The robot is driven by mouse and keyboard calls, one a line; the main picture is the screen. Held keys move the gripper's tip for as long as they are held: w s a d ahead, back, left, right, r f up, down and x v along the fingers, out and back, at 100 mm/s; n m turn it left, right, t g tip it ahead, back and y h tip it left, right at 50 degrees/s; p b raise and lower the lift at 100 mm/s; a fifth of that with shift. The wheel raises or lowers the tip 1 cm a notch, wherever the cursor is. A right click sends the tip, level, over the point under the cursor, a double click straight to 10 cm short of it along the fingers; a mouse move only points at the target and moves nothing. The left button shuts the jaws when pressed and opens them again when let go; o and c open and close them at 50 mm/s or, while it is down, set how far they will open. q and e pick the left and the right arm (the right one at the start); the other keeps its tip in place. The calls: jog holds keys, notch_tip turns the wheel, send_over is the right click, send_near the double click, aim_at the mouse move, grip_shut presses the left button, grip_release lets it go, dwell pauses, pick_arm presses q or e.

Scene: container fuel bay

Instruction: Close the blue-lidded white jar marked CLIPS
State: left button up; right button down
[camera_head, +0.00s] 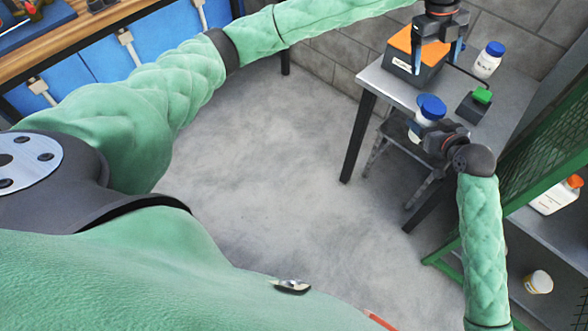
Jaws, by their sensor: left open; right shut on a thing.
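A white jar with a blue lid (431,105) is at the front edge of the grey table, its lid looking large and tilted. My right gripper (424,128) is shut on this jar, and partly hides its body. A second white jar with a blue lid (487,62) stands upright further back on the table. The lettering on both jars is too small to read, so I cannot tell which is marked CLIPS. My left gripper (436,52) is open, pointing down above and around an orange-topped dark box (415,62), with nothing visibly held.
On the grey table (386,84) a green-topped black block (476,104) sits right of the held jar. A green mesh frame (545,140) and shelf with an orange-capped bottle (557,195) and a yellow-lidded tub (538,282) stand at right. The floor centre is clear.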

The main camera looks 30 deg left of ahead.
pick_arm(q)
jog(key=a+f+n+t+h, duration=0.2)
jog(key=a+f+n, duration=0.6)
jog(key=a+n, duration=0.3)
jog(key=s+d+f+n, duration=0.3)
jog(key=s+f+n, duration=0.3)
jog(key=s+f, duration=1.35)
jog(key=s+a+f+n+y, duration=0.1)
jog(key=s+a+f+n, duration=0.1)
jog(key=s, duration=0.6)
jog(key=s+a+f+n+y, duration=0.1)
jog(key=s+a+f+n, duration=0.1)
jog(key=s, duration=0.5)
jog(key=s+a+f+n+y, duration=0.1)
jog(key=s+a+f+n, duration=0.1)
jog(key=s, duration=0.6)
jog(key=shift+s+f+n, duration=0.35)
jog(key=shift+f+n, duration=0.15)
jog(key=shift+n, duration=0.7)
